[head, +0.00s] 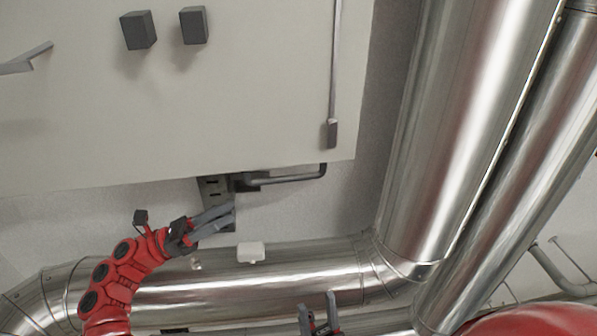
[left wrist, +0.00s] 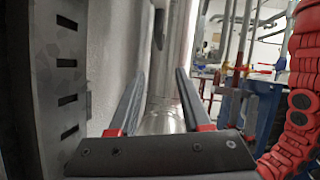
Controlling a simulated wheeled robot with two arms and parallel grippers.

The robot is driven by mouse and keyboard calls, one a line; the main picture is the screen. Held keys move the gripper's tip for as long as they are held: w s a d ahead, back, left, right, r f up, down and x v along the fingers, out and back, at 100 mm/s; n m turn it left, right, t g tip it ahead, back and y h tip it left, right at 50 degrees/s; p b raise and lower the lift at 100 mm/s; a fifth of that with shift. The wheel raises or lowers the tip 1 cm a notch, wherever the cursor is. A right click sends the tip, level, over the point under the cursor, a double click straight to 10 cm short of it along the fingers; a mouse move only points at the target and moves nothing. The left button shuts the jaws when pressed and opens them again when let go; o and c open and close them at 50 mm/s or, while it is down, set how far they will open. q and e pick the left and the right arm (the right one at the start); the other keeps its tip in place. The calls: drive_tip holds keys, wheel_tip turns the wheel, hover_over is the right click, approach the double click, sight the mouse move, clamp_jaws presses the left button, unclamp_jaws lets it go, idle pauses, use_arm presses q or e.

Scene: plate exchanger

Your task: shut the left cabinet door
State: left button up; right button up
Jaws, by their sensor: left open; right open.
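A large pale cabinet (head: 220,110) fills the upper left of the head view. Two dark grey blocks (head: 139,30) (head: 194,25) and a grey lever-like part (head: 28,60) stand out from its face. I cannot make out which part is the left door, or how far open it is. My left gripper (head: 225,214) is open and empty below the cabinet's lower edge, beside a slotted metal plate (head: 214,189). In the left wrist view its two fingers (left wrist: 161,82) are apart with nothing between them. My right gripper (head: 318,305) is open at the bottom edge of the head view.
Thick shiny pipes (head: 465,110) run down the right, and another (head: 300,275) runs across below my left gripper. A white box (head: 250,252) sits on the lower pipe. A thin dark pipe (head: 290,179) runs under the cabinet. The slotted plate (left wrist: 67,85) is close on the left in the wrist view.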

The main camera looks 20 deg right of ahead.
use_arm(q)
drive_tip(key=p+x, duration=0.7)
drive_tip(key=x, duration=0.8)
drive_tip(key=shift+d+r+p, duration=0.1)
drive_tip(key=shift+r+p, duration=0.05)
drive_tip(key=shift+p, duration=0.15)
drive_tip(key=shift+s+d, duration=0.1)
drive_tip(key=shift+d, duration=0.25)
drive_tip(key=shift+c, duration=0.2)
clamp_jaws()
